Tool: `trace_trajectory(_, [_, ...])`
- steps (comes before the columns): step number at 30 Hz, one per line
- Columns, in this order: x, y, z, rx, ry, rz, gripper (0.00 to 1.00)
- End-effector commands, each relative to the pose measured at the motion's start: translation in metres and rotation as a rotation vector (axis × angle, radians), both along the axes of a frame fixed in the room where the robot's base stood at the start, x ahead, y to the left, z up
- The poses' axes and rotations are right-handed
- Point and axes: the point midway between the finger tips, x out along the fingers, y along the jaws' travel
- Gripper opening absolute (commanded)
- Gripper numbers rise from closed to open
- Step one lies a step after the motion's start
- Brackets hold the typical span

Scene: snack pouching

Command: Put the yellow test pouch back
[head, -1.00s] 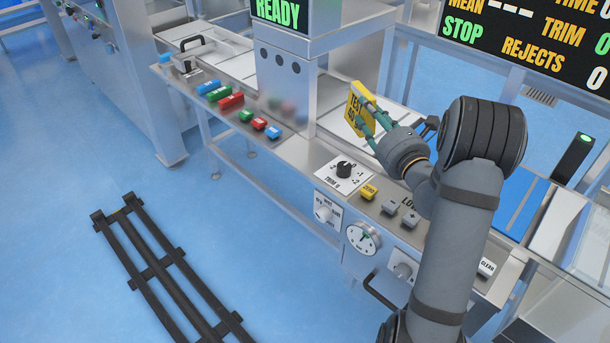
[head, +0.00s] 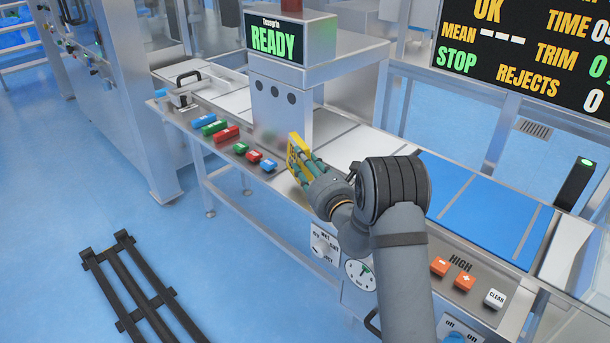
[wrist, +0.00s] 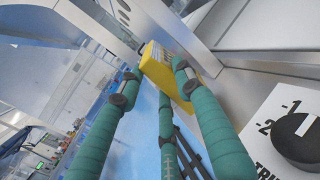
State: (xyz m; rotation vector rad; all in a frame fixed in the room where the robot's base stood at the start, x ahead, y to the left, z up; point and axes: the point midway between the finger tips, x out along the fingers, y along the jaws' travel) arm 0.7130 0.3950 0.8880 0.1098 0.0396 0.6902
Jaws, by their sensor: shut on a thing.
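The yellow test pouch (head: 294,154) is held on edge at the tips of my gripper (head: 305,168), above the front ledge of the machine, just right of the coloured blocks. In the wrist view the pouch (wrist: 160,66) sits between the green fingers, with a finger on each side and a third below. My gripper (wrist: 157,84) is shut on it. Part of the pouch's face is hidden by the fingers in the head view. I cannot tell whether its lower edge touches anything.
Several red, green and blue blocks (head: 227,134) line the front ledge to the left. A grey column under the READY screen (head: 273,41) stands behind the pouch. A dark dial knob (wrist: 296,136) is close at right in the wrist view. A blue belt (head: 490,215) lies to the right.

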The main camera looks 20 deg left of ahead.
Motion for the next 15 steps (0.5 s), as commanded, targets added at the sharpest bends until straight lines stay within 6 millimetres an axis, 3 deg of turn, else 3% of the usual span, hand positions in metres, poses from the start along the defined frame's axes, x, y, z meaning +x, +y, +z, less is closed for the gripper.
trace_trajectory(9, [0.000,0.000,-0.039,0.001,0.001,-0.001,0.04])
trace_trajectory(15, [0.000,0.000,-0.039,0.001,-0.002,0.000,0.04])
